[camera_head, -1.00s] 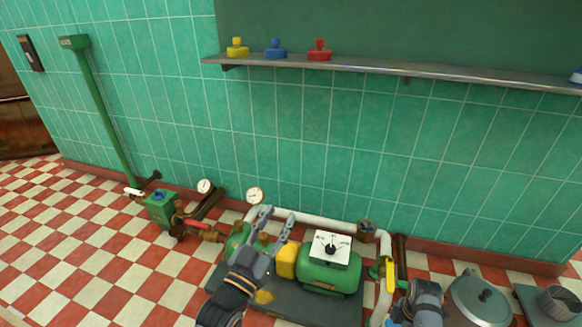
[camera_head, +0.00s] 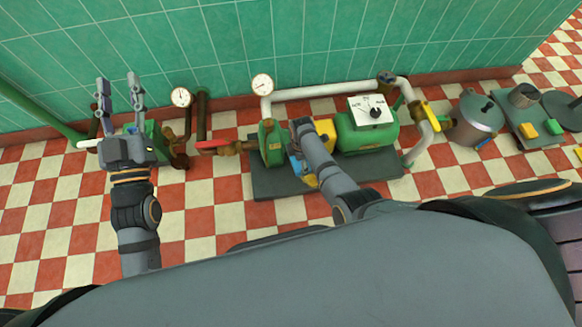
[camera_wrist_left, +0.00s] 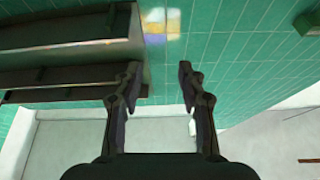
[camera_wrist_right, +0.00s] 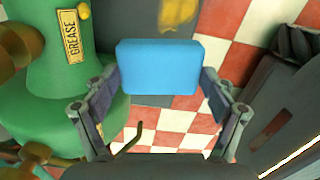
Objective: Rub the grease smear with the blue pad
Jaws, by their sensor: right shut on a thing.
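The blue pad (camera_wrist_right: 160,66) is held between the fingers of my right gripper (camera_wrist_right: 160,98). In the head view a bit of the pad (camera_head: 296,167) shows beside my right arm, between the green pump parts. The yellow grease smear (camera_wrist_right: 180,14) lies on the dark base plate, beyond the pad's far edge in the right wrist view; the pad appears apart from it. In the head view a bit of the smear (camera_head: 311,181) shows beside my arm. My left gripper (camera_head: 118,90) is open and empty, raised at the left; its open fingers also show in the left wrist view (camera_wrist_left: 160,80).
A green pump part labelled GREASE (camera_wrist_right: 40,90) stands close left of my right gripper. The dark base plate (camera_head: 270,185) carries the green motor (camera_head: 365,135) and yellow coupling. White pipes and gauges run behind. Checkered floor is free in front.

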